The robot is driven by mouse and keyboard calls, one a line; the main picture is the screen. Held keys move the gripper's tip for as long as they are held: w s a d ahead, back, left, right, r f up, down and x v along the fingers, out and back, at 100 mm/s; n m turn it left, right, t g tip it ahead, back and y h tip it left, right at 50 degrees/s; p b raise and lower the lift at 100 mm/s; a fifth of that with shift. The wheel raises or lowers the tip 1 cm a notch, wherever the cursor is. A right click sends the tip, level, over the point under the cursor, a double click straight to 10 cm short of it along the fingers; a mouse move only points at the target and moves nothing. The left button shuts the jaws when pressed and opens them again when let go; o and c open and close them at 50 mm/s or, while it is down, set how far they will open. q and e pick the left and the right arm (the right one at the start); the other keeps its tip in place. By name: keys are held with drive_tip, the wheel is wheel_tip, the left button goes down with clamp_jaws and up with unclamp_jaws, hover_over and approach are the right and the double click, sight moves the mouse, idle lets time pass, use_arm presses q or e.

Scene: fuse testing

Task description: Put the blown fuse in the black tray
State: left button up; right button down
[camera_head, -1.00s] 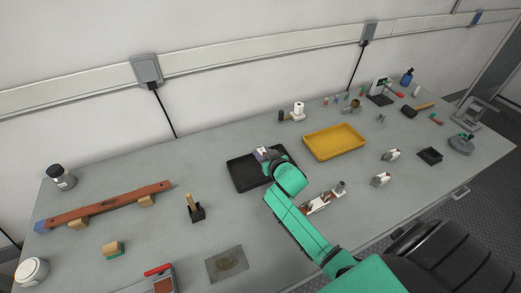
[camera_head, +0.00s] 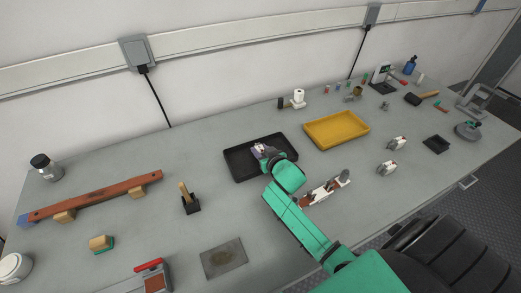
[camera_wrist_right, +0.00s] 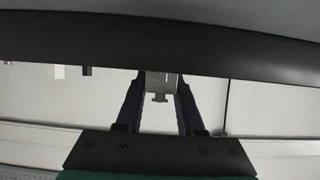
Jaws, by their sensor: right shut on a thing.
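The black tray (camera_head: 236,168) lies on the table near the middle of the head view. My right gripper (camera_head: 261,149) is over it, shut on a small pale fuse. In the right wrist view the fuse (camera_wrist_right: 159,84) sits between the two dark fingers (camera_wrist_right: 160,100), and a dark band like the tray's wall runs across the top. The fuse is mostly hidden by the gripper in the head view, and its height above the tray floor is hard to tell. My left gripper is not in view.
A yellow tray (camera_head: 337,146) stands right of the black tray. A white device (camera_head: 322,193) lies close beside my right arm. Two small white-and-red pieces (camera_head: 397,143) are farther right. A wooden-handled piece in a black holder (camera_head: 190,204) stands left, with open table between.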

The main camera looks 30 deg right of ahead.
drive_tip(key=shift+f, duration=0.3)
drive_tip(key=shift+c, duration=2.2)
unclamp_jaws()
wheel_tip(320, 180, up, 20)
drive_tip(key=shift+p, duration=0.4)
